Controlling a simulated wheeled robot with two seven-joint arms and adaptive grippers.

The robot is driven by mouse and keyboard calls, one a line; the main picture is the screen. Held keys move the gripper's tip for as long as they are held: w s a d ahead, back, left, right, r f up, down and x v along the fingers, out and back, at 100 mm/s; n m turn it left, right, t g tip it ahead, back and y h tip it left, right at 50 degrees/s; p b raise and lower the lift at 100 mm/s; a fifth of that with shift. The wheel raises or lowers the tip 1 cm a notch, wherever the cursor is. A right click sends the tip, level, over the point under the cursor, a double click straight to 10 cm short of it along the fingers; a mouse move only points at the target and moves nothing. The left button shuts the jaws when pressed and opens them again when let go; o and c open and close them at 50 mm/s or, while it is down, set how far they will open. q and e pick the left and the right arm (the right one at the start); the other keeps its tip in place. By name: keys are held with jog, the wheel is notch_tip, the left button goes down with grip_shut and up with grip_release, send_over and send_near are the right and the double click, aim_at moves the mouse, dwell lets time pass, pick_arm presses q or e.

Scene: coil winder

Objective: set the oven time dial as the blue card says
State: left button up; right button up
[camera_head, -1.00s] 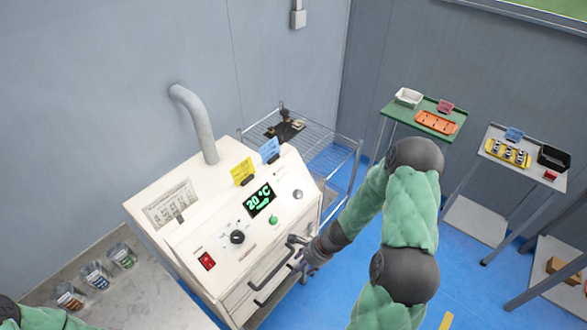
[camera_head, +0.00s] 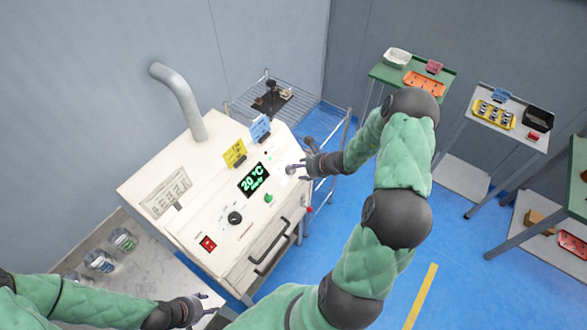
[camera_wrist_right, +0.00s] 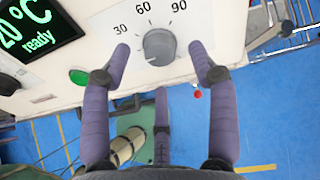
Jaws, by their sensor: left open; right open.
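The oven time dial (camera_wrist_right: 159,46) is a grey round knob on the white panel, with 30, 60 and 90 printed above it in the right wrist view. A small light mark shows near its lower left edge. My right gripper (camera_head: 296,170) is open in front of the dial, its fingers apart on either side; I cannot tell if they touch it. The blue card (camera_head: 260,128) stands on top of the oven (camera_head: 150,200); its writing is too small to read. My left gripper (camera_head: 208,304) is open and empty at the bottom, left of my right arm.
The display (camera_head: 254,179) reads 20 °C ready. A green button (camera_head: 268,198), a black knob (camera_head: 235,218), a red switch (camera_head: 208,243) and a yellow card (camera_head: 234,152) are close by. A wire rack (camera_head: 310,105) stands behind the oven.

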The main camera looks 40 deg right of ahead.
aim_at(294, 171)
jog(key=shift+x, duration=1.9)
jog(key=c, duration=1.1)
